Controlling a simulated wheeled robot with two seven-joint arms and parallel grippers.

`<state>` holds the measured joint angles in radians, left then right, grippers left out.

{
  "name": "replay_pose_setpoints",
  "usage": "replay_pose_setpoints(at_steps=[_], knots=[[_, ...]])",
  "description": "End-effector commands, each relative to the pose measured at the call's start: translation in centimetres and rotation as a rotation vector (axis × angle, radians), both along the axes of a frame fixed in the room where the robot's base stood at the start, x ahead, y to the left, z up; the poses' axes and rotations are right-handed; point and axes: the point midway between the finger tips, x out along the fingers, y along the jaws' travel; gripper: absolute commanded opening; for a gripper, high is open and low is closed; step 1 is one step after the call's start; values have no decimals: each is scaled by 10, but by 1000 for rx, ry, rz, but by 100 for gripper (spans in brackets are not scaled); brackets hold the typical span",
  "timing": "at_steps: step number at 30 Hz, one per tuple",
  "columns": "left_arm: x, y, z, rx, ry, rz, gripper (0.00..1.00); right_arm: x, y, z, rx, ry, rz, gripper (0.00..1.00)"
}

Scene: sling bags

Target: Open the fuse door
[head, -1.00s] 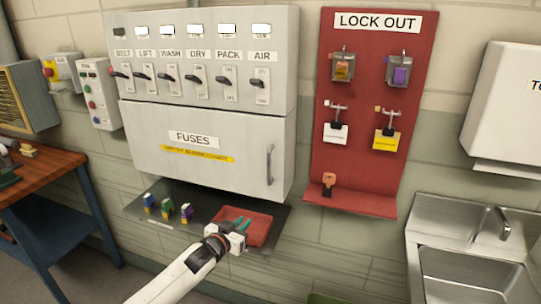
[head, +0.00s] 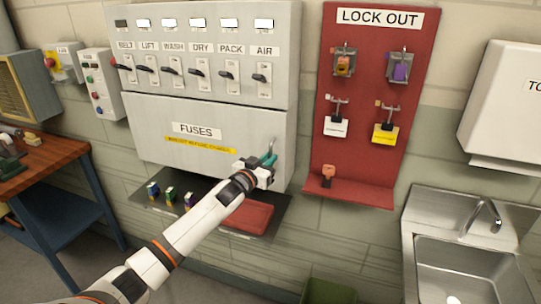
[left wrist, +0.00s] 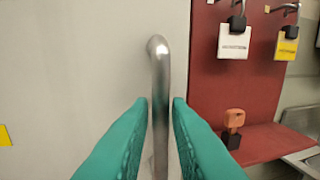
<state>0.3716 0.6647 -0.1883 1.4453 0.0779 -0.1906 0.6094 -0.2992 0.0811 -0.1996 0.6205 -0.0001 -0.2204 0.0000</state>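The fuse door (head: 165,127) is a light grey panel marked FUSES, shut under a row of switches. Its upright metal bar handle (left wrist: 159,75) stands between the two teal fingers of my left gripper (left wrist: 160,115) in the left wrist view. In the head view my left gripper (head: 266,163) is at the right side of the door and hides most of the handle. Its fingers are open, one on each side of the bar, with narrow gaps. My right gripper is not in view.
Below the door, a dark shelf (head: 150,207) holds several small coloured fuses (head: 170,195) and a red tray (head: 250,217). A red lockout board (head: 365,75) with a ledge stands to the right, near a metal sink (head: 465,262). A workbench (head: 45,160) is at left.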

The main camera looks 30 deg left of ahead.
Motion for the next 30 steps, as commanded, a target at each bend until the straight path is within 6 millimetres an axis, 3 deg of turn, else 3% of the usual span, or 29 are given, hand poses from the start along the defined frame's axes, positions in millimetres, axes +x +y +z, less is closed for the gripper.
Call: replay_pose_setpoints(at_steps=[6,15,19,30], knots=[[15,0,1,1,-1,0,17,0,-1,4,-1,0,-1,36],[16,0,0,1,0,-1,17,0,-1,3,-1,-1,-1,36],[16,0,0,1,0,-1,0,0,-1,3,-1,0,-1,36],[14,0,0,3,1,-12,0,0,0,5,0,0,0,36]])
